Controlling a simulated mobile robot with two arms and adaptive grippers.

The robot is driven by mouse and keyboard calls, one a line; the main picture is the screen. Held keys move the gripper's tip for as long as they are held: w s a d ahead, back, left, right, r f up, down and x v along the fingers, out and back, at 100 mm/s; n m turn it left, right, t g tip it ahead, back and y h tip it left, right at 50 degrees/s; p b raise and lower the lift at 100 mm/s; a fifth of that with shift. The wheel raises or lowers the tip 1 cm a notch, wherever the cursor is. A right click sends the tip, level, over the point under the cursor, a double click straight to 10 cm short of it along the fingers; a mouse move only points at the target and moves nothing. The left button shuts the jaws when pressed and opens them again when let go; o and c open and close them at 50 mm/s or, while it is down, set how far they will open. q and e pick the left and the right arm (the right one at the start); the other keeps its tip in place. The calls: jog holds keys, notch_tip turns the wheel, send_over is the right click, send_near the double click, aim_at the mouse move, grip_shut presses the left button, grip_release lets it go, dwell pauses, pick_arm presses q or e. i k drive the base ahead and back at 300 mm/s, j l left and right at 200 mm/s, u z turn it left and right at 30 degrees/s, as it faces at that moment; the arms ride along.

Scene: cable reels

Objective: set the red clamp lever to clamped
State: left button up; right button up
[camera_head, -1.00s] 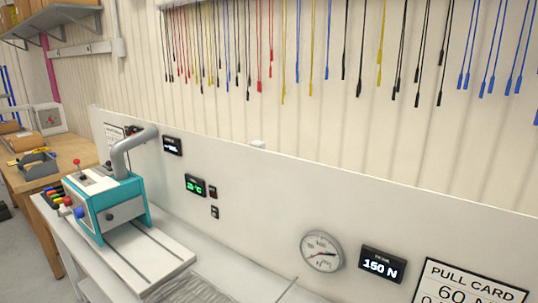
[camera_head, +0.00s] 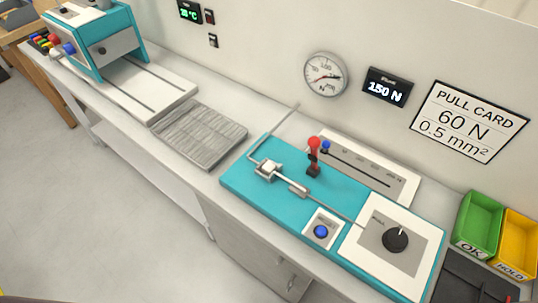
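The red clamp lever (camera_head: 313,143) stands on a teal pull-test device (camera_head: 258,194) on the bench. It has a red knob on top and a dark base, and looks about upright. A small metal clamp block (camera_head: 267,168) sits to its left, with a thin rod running right from it. I cannot tell from this view whether the lever is clamped. Neither of my grippers is in view.
A blue button (camera_head: 321,231) and a black dial (camera_head: 395,238) are on the device. Green (camera_head: 479,226) and yellow (camera_head: 517,246) bins stand at the right. A grey ribbed mat (camera_head: 200,134) lies to the left. A teal machine (camera_head: 100,40) stands farther left.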

aim_at(314, 142)
jog(key=k+l, duration=0.6)
jog(key=k, duration=0.2)
